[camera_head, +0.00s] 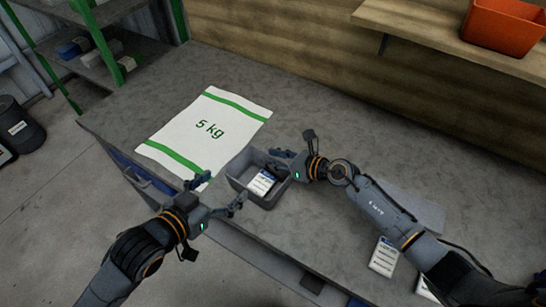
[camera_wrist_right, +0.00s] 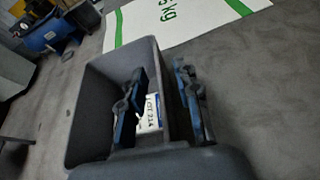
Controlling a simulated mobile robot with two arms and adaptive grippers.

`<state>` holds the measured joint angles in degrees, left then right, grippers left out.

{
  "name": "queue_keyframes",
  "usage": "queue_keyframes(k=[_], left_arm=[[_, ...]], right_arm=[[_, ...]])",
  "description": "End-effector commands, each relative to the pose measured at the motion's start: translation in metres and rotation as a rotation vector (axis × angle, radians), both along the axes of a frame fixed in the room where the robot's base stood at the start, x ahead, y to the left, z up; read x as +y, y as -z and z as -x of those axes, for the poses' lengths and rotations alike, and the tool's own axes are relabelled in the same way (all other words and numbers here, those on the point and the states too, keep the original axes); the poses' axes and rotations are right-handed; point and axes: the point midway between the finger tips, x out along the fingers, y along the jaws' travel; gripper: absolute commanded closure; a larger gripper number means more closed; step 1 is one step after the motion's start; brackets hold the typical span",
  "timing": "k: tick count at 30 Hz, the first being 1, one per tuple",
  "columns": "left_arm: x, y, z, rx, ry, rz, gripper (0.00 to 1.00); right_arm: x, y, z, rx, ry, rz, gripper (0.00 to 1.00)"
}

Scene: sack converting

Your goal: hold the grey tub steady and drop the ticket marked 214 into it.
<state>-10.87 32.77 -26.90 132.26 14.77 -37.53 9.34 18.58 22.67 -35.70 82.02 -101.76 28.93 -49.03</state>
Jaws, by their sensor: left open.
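The grey tub (camera_head: 243,183) stands on the bench near its front edge. A white ticket with a blue band (camera_head: 262,182) is inside the tub. The right wrist view shows this ticket (camera_wrist_right: 150,113) tilted against the tub's wall, with 214 readable on it. My right gripper (camera_head: 279,162) is at the tub's right side. In the right wrist view its fingers are apart, one inside the tub (camera_wrist_right: 92,85) and one outside, straddling the wall without visibly pinching it or the ticket. My left gripper (camera_head: 222,190) is open and empty at the tub's near left side.
A white 5 kg sack (camera_head: 207,128) with green bands lies flat behind and left of the tub. Other tickets (camera_head: 385,256) lie to the right, near my right forearm. An orange bin (camera_head: 502,25) stands on the shelf. Bare bench lies behind the tub.

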Motion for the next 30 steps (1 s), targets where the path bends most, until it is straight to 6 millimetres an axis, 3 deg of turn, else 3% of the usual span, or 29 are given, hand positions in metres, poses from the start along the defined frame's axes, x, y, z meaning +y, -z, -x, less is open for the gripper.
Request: queue_keyframes(k=[8,21,30], left_arm=[[0.0,0.0,0.0,0.0,0.0,0.0,0.16],[0.0,0.0,0.0,0.0,0.0,0.0,0.16],[0.0,0.0,0.0,0.0,0.0,0.0,0.16]], right_arm=[[-0.011,-0.004,0.008,0.0,0.002,0.001,0.68],[-0.075,-0.037,0.057,0.001,0.0,0.003,0.68],[-0.088,-0.046,0.068,0.001,0.0,0.001,0.68]])
